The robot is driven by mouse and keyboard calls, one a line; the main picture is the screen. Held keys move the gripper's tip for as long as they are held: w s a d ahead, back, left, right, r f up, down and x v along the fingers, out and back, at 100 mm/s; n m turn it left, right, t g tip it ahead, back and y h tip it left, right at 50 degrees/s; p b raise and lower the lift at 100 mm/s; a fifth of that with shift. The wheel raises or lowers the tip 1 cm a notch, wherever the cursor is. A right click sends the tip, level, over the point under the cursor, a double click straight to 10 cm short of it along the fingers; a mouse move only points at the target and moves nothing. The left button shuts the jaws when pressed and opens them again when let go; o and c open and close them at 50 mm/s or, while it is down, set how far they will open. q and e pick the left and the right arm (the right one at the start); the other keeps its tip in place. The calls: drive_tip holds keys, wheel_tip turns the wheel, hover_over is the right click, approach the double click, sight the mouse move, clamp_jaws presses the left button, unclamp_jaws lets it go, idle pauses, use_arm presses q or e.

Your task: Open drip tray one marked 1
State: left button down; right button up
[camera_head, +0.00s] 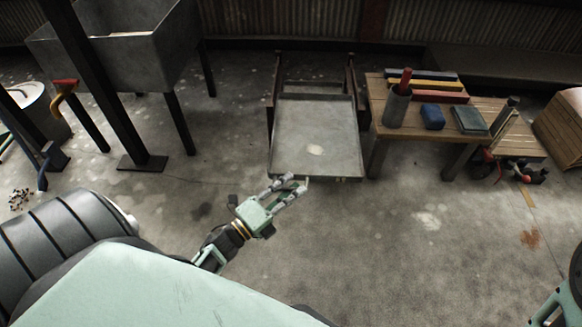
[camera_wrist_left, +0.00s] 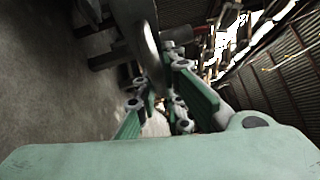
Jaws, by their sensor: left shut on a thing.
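The drip tray (camera_head: 318,128) is a flat grey metal tray with low walls, set in a dark low frame (camera_head: 272,100). It sticks out of the frame toward me. No number 1 can be read on it. My left gripper (camera_head: 296,184) is at the tray's front edge, left of its middle, and is shut on that edge or a handle there; which one I cannot tell. In the left wrist view the fingers (camera_wrist_left: 158,112) close around a part that is mostly hidden. My right gripper is out of view; only a bit of my right arm shows at the lower right.
A wooden table (camera_head: 420,123) with a grey cup (camera_head: 397,107), a blue block (camera_head: 432,117) and other items stands close to the tray's right. A grey sink-like basin (camera_head: 125,50) on legs and a dark post are at left. The floor before the tray is clear.

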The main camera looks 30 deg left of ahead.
use_arm(q)
drive_tip(key=c, duration=1.8)
unclamp_jaws()
drive_tip(key=shift+c, duration=0.2)
drive_tip(key=v, duration=1.2)
